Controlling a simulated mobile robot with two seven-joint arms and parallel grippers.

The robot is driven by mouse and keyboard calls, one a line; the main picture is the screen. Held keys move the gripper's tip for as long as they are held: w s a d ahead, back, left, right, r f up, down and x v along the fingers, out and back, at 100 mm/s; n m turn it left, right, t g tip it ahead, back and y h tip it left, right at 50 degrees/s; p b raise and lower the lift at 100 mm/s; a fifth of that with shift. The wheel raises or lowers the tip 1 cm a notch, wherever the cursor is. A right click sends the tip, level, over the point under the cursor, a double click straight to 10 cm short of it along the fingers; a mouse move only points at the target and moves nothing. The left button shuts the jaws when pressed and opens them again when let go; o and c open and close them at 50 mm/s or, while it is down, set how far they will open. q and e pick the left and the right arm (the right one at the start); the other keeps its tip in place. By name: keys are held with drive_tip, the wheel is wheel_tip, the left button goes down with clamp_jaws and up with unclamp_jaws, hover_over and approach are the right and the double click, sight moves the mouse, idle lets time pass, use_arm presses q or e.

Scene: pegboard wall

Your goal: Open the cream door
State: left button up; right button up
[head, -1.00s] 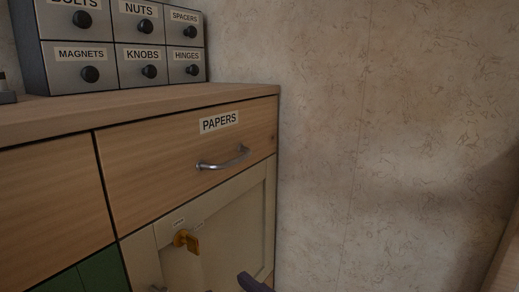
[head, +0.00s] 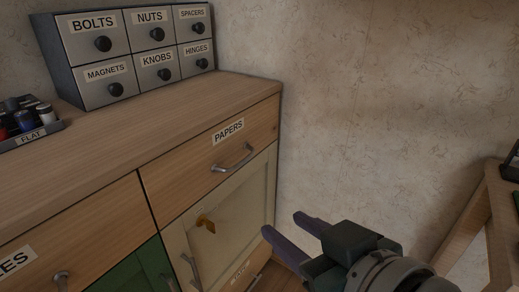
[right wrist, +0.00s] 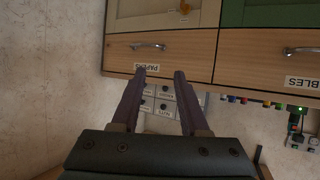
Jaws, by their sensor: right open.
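The cream door (head: 250,207) is below the PAPERS drawer and looks shut in the head view. An orange-yellow key (head: 206,223) sits at its upper left. A metal handle (head: 191,270) is at the door's lower left. My right gripper (head: 281,223), with purple fingers, is open and empty in front of the door's right side, apart from it. In the right wrist view, upside down, the open fingers (right wrist: 160,72) point toward the cabinet, and the cream door (right wrist: 145,18) and key (right wrist: 185,7) are at the top. My left gripper is not in view.
The PAPERS drawer (head: 218,165) with its bar handle is shut above the door. A green door (head: 140,270) is to the left. Small labelled drawers (head: 135,55) and a tray (head: 30,136) stand on the counter. A wooden table (head: 490,215) is at the right.

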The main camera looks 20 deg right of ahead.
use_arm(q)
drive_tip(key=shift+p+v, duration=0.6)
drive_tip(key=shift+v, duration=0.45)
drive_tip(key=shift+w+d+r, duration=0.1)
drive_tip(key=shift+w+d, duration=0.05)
